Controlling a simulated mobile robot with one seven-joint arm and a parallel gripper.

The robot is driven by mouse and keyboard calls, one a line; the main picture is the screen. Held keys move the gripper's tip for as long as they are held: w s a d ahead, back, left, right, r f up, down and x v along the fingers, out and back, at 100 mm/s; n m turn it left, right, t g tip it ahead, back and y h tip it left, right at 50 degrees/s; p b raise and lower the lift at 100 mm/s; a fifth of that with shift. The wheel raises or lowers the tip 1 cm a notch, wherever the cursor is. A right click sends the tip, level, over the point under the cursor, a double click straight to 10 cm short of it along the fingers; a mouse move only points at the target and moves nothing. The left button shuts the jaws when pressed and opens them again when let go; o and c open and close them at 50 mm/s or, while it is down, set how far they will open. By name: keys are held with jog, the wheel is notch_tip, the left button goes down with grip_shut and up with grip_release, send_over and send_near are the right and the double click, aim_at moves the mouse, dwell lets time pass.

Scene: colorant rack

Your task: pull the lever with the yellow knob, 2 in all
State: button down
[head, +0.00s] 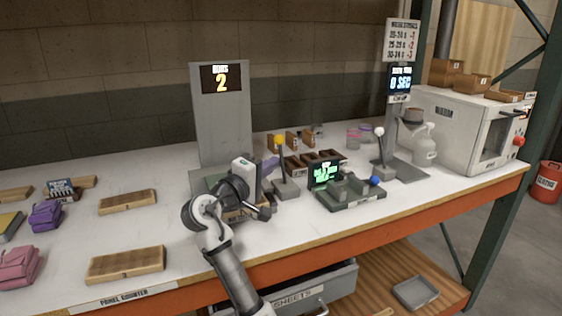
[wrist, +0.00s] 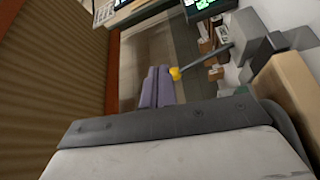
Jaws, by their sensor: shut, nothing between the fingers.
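The lever with the yellow knob (head: 279,140) stands about upright on a grey base (head: 287,189) at the middle of the bench. In the wrist view the yellow knob (wrist: 175,73) shows close to the right side of my fingertips. My gripper (head: 268,166) is just left of the lever, below the knob's height in the picture. Its purple fingers (wrist: 157,87) are shut with nothing between them. I cannot tell whether they touch the lever. A grey panel (head: 219,125) behind carries a display (head: 221,79) reading 2.
Right of the lever stand a device with a green screen (head: 325,175) and blue knob (head: 374,181), then a white-knobbed lever (head: 379,132). A white oven (head: 465,130) fills the right end. Wooden blocks (head: 127,201) and purple and pink pouches (head: 46,215) lie left.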

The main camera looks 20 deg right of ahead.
jog(key=b+v, duration=0.1)
jog(key=v, duration=0.6)
jog(key=shift+a, duration=0.35)
jog(key=shift+w, duration=0.1)
dwell(1.5)
